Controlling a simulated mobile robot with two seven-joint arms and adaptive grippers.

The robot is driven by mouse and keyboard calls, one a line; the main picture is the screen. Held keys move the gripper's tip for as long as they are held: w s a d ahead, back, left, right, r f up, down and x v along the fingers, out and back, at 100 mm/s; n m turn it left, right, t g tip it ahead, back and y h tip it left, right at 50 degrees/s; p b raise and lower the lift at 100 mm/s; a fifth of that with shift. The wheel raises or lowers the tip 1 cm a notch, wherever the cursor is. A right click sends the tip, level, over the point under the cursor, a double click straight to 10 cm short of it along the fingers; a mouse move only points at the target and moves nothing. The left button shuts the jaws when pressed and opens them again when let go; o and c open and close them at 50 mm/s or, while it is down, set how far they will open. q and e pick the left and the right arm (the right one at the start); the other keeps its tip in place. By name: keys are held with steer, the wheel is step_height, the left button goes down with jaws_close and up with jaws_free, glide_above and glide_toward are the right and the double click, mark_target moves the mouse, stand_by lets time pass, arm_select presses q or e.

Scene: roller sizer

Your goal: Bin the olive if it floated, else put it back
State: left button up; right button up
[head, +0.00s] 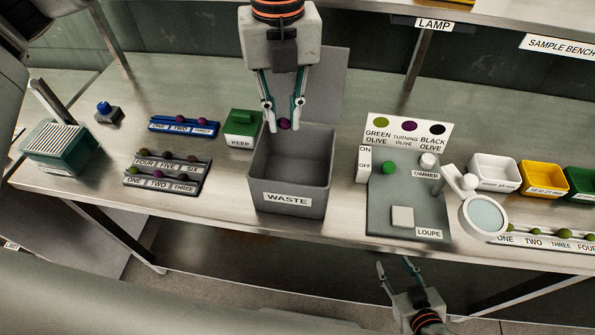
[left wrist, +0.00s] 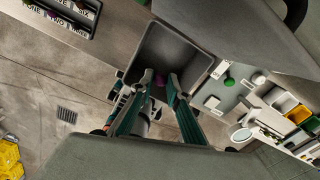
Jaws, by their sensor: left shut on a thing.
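A purple olive (head: 284,124) is between the fingertips of my left gripper (head: 284,117), which is shut on it. The gripper points down above the back part of the open grey WASTE bin (head: 288,183). In the left wrist view, the olive (left wrist: 160,93) shows between the fingers over the bin's opening (left wrist: 199,62). My right gripper (head: 394,263) is empty, its fingers apart, in front of the table's front edge. Numbered racks stand left of the bin: a blue one (head: 184,132) with purple olives and a dark one (head: 165,175) with several olives.
A green KEEP box (head: 239,130) stands left of the bin. Right of it are the lamp panel (head: 408,205) with a loupe (head: 484,215), an olive colour card (head: 408,130), and white (head: 494,172) and yellow (head: 543,178) trays. A shelf overhangs the back right.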

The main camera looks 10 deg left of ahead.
arm_select(q)
steer(key=shift+f+b, duration=1)
steer(key=shift+f, duration=1.8)
steer(key=o, duration=0.7)
steer(key=shift+o, duration=0.2)
step_height(320, 180, up, 12)
steer(key=shift+r, duration=0.1)
